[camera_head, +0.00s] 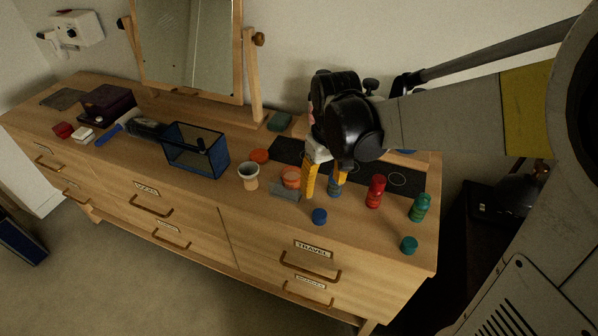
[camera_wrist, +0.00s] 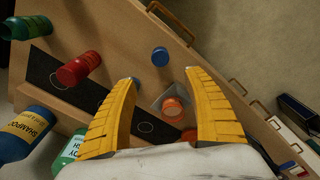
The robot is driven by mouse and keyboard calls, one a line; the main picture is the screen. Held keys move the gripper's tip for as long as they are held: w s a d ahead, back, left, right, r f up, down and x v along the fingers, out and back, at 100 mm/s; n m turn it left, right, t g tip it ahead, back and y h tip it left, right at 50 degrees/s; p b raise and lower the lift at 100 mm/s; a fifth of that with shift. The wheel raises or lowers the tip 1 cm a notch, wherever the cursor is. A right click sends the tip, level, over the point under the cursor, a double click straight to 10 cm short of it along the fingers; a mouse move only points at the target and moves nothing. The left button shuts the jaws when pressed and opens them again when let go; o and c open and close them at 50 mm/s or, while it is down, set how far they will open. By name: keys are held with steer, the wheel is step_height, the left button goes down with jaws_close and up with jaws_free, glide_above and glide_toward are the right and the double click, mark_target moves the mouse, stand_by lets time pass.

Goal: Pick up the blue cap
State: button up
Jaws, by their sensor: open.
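The small round blue cap (camera_head: 319,216) lies on the wooden dresser top near its front edge, above the drawer labelled TRAVEL. In the wrist view the blue cap (camera_wrist: 160,56) shows unobstructed, just beyond the fingertips and roughly centred between them. My gripper (camera_head: 322,190) has yellow fingers pointing down over the dresser, behind the cap in the head view. In the wrist view my gripper (camera_wrist: 160,77) is open, its two fingers wide apart, with nothing held. The cap is apart from both fingers.
A red bottle (camera_head: 376,191), a green bottle (camera_head: 420,207) and a green cap (camera_head: 409,244) stand to the right. An orange jar (camera_head: 291,177), grey block (camera_head: 285,191) and white cup (camera_head: 248,176) are left. A mesh basket (camera_head: 181,162) and mirror (camera_head: 190,45) are farther left.

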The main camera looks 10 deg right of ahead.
mark_target(319, 213)
steer(key=shift+n+g, duration=0.3)
steer(key=shift+g, duration=0.1)
steer(key=f, duration=0.2)
steer(key=f+b, duration=0.1)
steer(key=f, duration=0.2)
steer(key=w+f+b, duration=0.1)
steer(key=f, duration=0.2)
steer(key=shift+a+f, duration=0.15)
step_height(319, 213, down, 6)
steer(key=b, duration=0.3)
steer(key=shift+r, duration=0.25)
steer(key=shift+s+r, duration=0.1)
steer(key=c, duration=0.8)
